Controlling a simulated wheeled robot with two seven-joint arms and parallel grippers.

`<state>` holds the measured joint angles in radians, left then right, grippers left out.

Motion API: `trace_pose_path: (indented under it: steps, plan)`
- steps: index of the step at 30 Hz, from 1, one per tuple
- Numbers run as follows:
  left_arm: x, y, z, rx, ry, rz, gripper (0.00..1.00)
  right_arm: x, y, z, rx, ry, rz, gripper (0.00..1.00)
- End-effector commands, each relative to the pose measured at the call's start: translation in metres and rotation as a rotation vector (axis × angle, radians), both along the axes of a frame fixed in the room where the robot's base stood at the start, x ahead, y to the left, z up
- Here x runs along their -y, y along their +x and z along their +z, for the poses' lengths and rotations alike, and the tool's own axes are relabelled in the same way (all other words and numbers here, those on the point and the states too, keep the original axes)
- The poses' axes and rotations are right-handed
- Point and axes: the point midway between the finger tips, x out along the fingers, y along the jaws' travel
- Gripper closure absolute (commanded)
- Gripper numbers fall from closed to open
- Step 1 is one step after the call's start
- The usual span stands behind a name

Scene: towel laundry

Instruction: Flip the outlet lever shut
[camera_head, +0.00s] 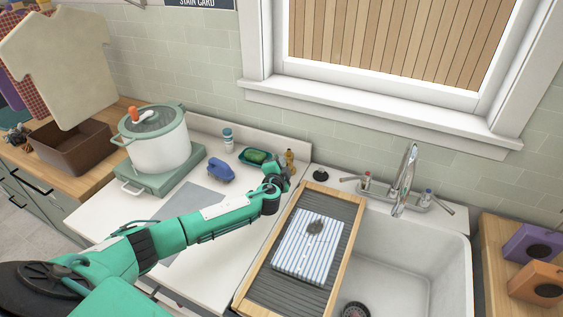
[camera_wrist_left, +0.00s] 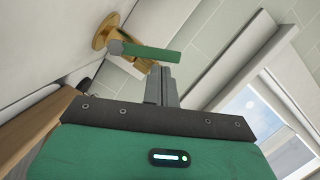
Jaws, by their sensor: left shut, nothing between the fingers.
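The outlet lever (camera_wrist_left: 150,51) shows in the left wrist view as a flat green handle with a grey rounded end, on a brass outlet fitting (camera_wrist_left: 106,32) fixed to a white surface. My left gripper (camera_wrist_left: 163,72) is shut and empty, its fingertips close under the lever's right part; I cannot tell whether they touch. In the head view my left gripper (camera_head: 279,172) is at the back of the white counter, just in front of a small brass-coloured item (camera_head: 290,158), which may be the fitting. The lever cannot be made out there. My right gripper is not in view.
A washboard (camera_head: 246,295) with a striped, stained towel (camera_head: 308,250) lies beside the white sink (camera_head: 425,270). A faucet (camera_head: 405,182) stands behind the sink. Left of my gripper are a green soap dish (camera_head: 246,160), a blue brush (camera_head: 220,171) and a pot (camera_head: 158,145).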

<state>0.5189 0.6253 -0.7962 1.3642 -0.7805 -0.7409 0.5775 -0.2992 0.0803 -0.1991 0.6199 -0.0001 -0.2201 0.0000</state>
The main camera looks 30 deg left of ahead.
Motion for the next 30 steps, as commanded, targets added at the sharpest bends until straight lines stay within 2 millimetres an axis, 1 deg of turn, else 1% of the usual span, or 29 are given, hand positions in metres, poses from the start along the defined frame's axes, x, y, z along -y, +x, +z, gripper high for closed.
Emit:
trace_pose_path:
  steps: [5, 11, 26, 30]
  plan:
    - [0.0, 0.0, 0.0, 0.0, 0.0, 0.0, 1.0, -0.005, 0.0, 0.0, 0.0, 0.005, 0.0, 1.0]
    - [-0.001, 0.0, -0.002, 0.001, -0.028, 0.001, 1.0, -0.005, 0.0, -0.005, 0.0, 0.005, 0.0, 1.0]
    - [-0.007, -0.001, -0.001, 0.007, -0.112, 0.001, 1.0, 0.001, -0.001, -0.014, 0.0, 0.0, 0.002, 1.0]
    - [-0.009, -0.001, -0.003, 0.01, -0.156, 0.0, 1.0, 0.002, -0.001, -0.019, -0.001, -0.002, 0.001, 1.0]
